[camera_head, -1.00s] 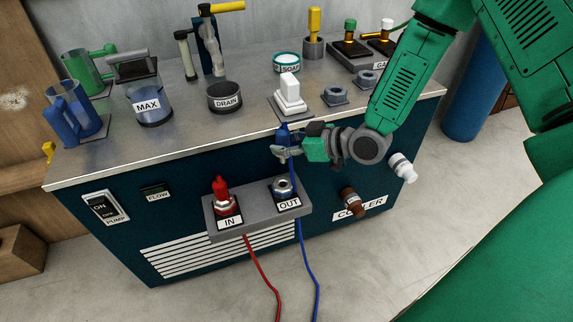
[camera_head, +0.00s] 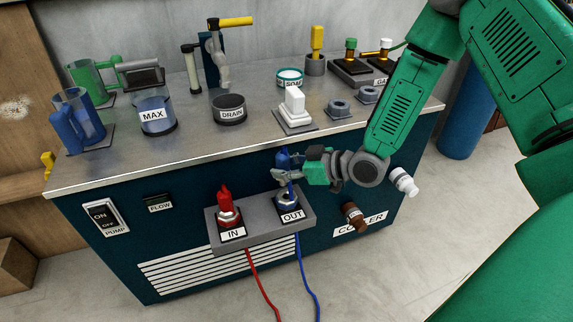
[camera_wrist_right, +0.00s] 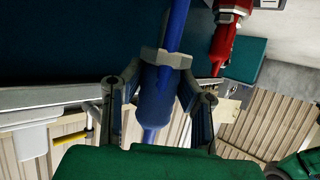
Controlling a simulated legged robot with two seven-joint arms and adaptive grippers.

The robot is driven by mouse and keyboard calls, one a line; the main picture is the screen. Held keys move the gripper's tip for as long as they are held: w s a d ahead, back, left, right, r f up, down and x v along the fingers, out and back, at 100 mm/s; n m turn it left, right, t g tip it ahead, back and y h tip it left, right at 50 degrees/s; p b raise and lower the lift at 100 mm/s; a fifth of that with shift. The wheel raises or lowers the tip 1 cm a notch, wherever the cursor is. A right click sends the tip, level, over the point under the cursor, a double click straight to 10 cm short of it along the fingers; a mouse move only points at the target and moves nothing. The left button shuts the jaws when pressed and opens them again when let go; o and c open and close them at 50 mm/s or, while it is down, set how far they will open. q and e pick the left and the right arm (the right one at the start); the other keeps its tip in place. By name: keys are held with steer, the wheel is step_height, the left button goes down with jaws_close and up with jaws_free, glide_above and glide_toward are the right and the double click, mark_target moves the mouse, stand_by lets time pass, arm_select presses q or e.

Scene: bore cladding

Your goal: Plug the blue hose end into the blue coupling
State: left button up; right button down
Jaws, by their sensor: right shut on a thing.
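The blue hose end (camera_head: 283,158) is upright in my right gripper (camera_head: 283,175), which is shut on it just above the blue coupling (camera_head: 288,202) marked OUT. In the right wrist view the gripper's fingers (camera_wrist_right: 165,58) close around the blue hose end (camera_wrist_right: 156,97). A thin blue part runs down from the gripper to the coupling; I cannot tell whether it enters it or passes in front. The blue hose (camera_head: 307,270) hangs below to the floor. My left gripper is not in view.
Beside it, a red hose end (camera_head: 225,195) stands in the coupling marked IN, on the same grey ledge (camera_head: 262,226). A brown fitting (camera_head: 354,217) and a white one (camera_head: 404,181) stick out to the right. Jugs and a drain pot (camera_head: 229,110) stand on the top.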

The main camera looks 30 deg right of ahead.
steer(key=shift+f+b, duration=0.3)
steer(key=shift+f, duration=0.45)
steer(key=shift+d+f+b, duration=0.55)
steer(key=shift+d+f, duration=0.25)
steer(key=shift+f, duration=0.3)
steer(key=shift+d+f, duration=0.1)
steer(key=shift+d, duration=0.1)
steer(key=shift+a+r, duration=0.2)
steer(key=shift+a, duration=0.6)
steer(key=shift+d+f, duration=0.1)
steer(key=shift+d, duration=0.9)
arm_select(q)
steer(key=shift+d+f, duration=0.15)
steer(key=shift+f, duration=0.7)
arm_select(e)
steer(key=shift+a, duration=0.4)
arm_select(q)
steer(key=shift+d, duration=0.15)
arm_select(e)
steer(key=shift+d, duration=0.15)
arm_select(q)
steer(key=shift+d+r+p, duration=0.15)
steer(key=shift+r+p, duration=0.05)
steer(key=shift+p, duration=0.1)
